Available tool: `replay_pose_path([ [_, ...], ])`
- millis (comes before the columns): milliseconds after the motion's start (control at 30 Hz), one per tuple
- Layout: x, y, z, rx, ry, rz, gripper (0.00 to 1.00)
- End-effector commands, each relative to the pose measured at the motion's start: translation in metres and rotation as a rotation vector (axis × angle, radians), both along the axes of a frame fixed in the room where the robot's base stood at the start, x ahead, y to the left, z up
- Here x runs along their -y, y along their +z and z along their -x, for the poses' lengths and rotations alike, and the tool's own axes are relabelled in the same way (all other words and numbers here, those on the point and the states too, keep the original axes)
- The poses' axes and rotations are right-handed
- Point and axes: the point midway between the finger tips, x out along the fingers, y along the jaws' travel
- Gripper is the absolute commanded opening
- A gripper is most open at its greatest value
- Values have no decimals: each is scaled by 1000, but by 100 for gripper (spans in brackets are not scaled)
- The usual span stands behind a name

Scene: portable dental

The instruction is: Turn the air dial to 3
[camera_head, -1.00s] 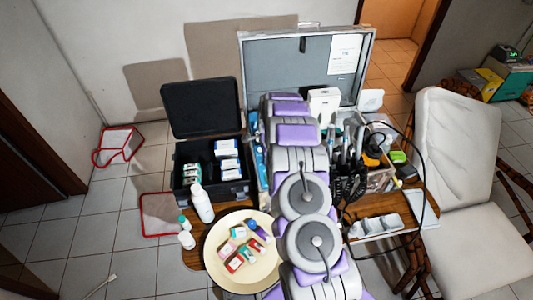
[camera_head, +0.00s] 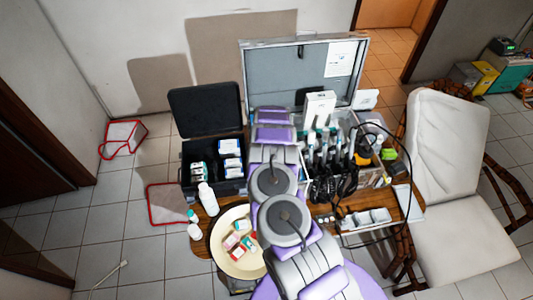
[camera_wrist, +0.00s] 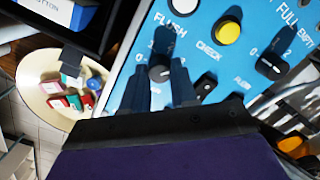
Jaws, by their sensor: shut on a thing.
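In the wrist view, a blue control panel (camera_wrist: 205,55) fills the upper right. A black round dial (camera_wrist: 160,71) with a light mark sits between the fingertips of my gripper (camera_wrist: 159,74), which is shut on it. Its label is mostly hidden by the fingers, so I cannot read the word or its setting. A second black dial (camera_wrist: 270,66) with numbers around it stands free to the right. In the head view, my arm covers the gripper and most of the panel inside the open grey case (camera_head: 300,75).
A yellow button (camera_wrist: 228,32) and a black switch (camera_wrist: 206,87) are close by. A round cream tray (camera_head: 226,254) with small boxes lies below left, beside a white bottle (camera_head: 208,199). Handpieces with black cables (camera_head: 330,180) crowd the right. A black case (camera_head: 206,105) stands open at left.

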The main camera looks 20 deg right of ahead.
Motion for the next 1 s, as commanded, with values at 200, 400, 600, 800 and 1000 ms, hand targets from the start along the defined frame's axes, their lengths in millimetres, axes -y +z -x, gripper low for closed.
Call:
replay_pose_path([
  [200,0,5,-4,12,-114,-3,0],
  [400,-1,3,-4,11,-171,-7,0],
  [600,-1,2,-4,11,-192,-9,0],
  [800,-1,2,-4,12,-192,-10,0],
  [1000,-1,2,-4,12,-192,-10,34],
])
